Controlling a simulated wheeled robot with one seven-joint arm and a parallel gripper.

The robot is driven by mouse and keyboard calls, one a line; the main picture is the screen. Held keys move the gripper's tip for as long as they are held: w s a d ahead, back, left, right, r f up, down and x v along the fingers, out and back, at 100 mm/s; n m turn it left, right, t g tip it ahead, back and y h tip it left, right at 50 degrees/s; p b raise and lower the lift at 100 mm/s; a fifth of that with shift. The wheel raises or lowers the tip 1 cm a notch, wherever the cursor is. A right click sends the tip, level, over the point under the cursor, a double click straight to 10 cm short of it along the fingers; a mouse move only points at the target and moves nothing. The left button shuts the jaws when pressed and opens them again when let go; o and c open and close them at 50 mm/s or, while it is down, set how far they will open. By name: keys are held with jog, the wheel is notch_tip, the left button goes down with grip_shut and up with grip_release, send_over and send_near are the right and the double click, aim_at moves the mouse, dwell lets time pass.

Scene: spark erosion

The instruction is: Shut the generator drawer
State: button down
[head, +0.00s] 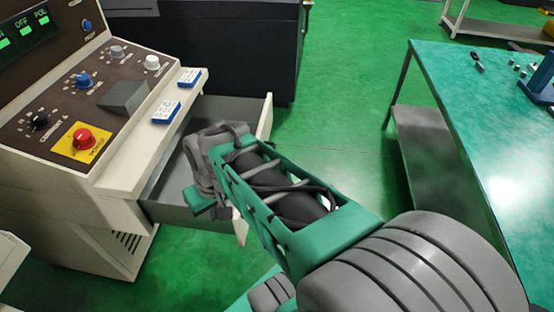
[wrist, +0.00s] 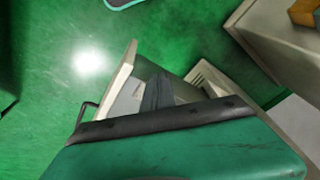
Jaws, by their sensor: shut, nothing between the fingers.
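The generator drawer (head: 188,217) is pulled out of the cream generator cabinet (head: 85,205), below its control panel. Its grey tray is open at the top, and its cream front (head: 264,118) faces right. In the wrist view the cream drawer front (wrist: 118,82) stands beside the grey interior, with a dark handle at its outer side. My gripper (head: 203,201) is shut and empty. In the head view it overlaps the drawer; I cannot tell whether it touches it. My arm hides the middle of the drawer front. A green and black part of mine covers the lower wrist view.
A green-topped table (head: 460,110) with small parts stands at the right. A dark cabinet (head: 220,45) is behind the drawer. Two blue-and-white boxes (head: 166,112) lie on the generator's ledge. Green floor is clear between the drawer and the table.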

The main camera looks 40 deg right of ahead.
jog(key=w+d+f+m+t, duration=0.1)
jog(key=d+m, duration=0.1)
jog(key=d, duration=0.5)
jog(key=w+d+f+m, duration=0.1)
jog(key=w+d+m, duration=0.1)
jog(key=d, duration=0.5)
jog(key=s+d+m+t, duration=0.2)
jog(key=s+d, duration=0.1)
jog(key=d, duration=0.5)
jog(key=s+d+m+t, duration=0.1)
jog(key=s+d+m, duration=0.15)
jog(key=d, duration=0.55)
jog(key=w+a+r+p+x, duration=0.1)
jog(key=a+x, duration=0.1)
jog(key=x, duration=1)
jog(key=shift+w+a+f+h, duration=0.15)
jog(key=shift+w+f+h, duration=0.05)
jog(key=shift+w+h, duration=0.2)
